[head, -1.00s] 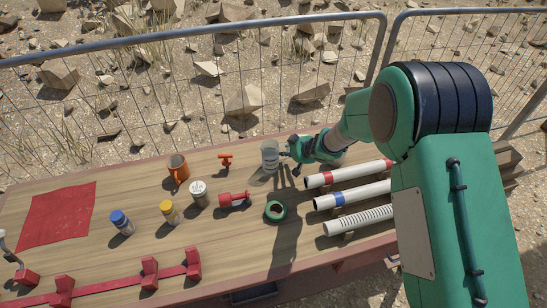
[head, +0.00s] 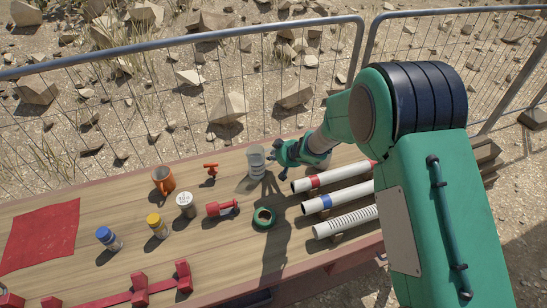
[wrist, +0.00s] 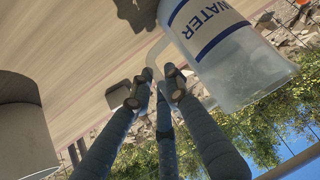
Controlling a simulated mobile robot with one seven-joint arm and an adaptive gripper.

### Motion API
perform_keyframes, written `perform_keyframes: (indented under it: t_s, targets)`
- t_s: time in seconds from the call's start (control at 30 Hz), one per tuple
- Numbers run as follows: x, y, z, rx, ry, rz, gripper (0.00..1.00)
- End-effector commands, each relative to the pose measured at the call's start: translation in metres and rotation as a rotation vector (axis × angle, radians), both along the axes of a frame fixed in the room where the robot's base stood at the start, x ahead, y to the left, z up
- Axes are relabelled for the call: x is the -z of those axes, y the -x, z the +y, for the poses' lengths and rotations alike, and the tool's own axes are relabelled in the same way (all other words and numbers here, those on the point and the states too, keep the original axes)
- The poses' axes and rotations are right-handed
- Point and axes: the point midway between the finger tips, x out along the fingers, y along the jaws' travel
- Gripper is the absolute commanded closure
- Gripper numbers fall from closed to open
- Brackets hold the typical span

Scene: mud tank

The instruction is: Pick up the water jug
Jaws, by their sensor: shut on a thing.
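The water jug (head: 256,165) is a clear, pale cylinder near the back edge of the wooden table, upright in the head view. In the wrist view the jug (wrist: 225,60) shows a blue "WATER" label and a pale handle. My gripper (head: 274,156) comes in from the right, level with the jug's side. In the wrist view its dark fingers (wrist: 157,92) are closed around the handle. I cannot tell whether the jug's base touches the table.
Pipes (head: 335,177) lie to the right. A mesh fence (head: 200,100) runs behind the table.

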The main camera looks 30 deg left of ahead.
Motion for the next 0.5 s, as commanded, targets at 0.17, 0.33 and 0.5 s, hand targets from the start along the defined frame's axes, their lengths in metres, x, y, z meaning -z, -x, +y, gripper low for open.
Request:
perform_keyframes:
  t_s: [0.17, 0.33, 0.5]
  targets:
    - [-0.010, -0.001, 0.001, 0.000, -0.002, -0.001, 1.00]
    - [-0.021, -0.001, 0.001, 0.000, -0.002, -0.003, 1.00]
    - [-0.033, 0.000, 0.000, -0.001, 0.000, -0.001, 1.00]
